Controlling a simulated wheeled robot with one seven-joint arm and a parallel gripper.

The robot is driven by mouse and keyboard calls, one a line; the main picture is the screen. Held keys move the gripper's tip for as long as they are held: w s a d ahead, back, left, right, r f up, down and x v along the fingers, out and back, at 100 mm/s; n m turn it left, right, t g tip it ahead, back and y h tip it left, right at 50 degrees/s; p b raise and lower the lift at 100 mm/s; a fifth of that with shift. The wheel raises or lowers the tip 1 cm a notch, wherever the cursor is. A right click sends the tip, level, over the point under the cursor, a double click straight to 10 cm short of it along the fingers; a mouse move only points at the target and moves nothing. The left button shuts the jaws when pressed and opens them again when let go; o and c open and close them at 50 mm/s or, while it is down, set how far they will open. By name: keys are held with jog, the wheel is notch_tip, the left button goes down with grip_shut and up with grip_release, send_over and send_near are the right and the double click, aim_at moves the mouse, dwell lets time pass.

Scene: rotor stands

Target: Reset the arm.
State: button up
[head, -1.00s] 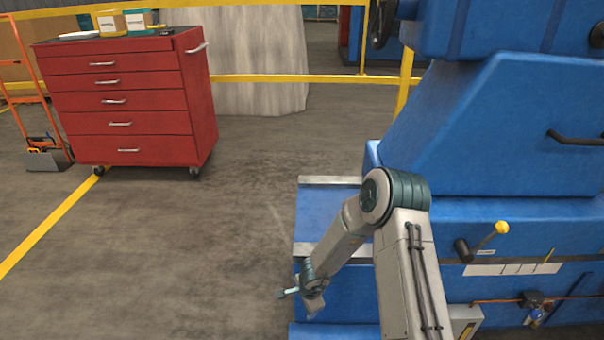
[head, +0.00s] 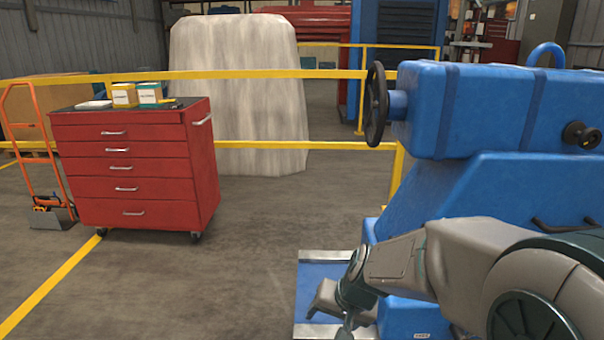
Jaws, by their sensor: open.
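My arm reaches in from the lower right in the head view, bent at a teal-ringed joint. My gripper (head: 343,330) is at the bottom centre, in front of the blue machine's base, and is partly cut off by the frame edge. Its jaws are open and I see nothing held in them. The fingertips are hard to make out.
A large blue machine (head: 470,110) with a handwheel (head: 375,104) fills the right side, close to my arm. A red tool cabinet (head: 135,165) and an orange hand truck (head: 33,150) stand at the left. Yellow railings (head: 335,74) run behind. The floor between is clear.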

jog(key=s+d+r+n+h+p, duration=0.1)
jog(key=s+d+r+p, duration=0.1)
jog(key=s+d+r, duration=0.2)
jog(key=s+d+r+n+h+p, duration=0.1)
jog(key=s+d+r, duration=0.4)
jog(key=s, duration=0.5)
notch_tip(320, 180, up, 2)
jog(key=shift+s+r+g+h+p, duration=0.25)
jog(key=shift+g+h+p, duration=0.2)
jog(key=shift+p, duration=0.55)
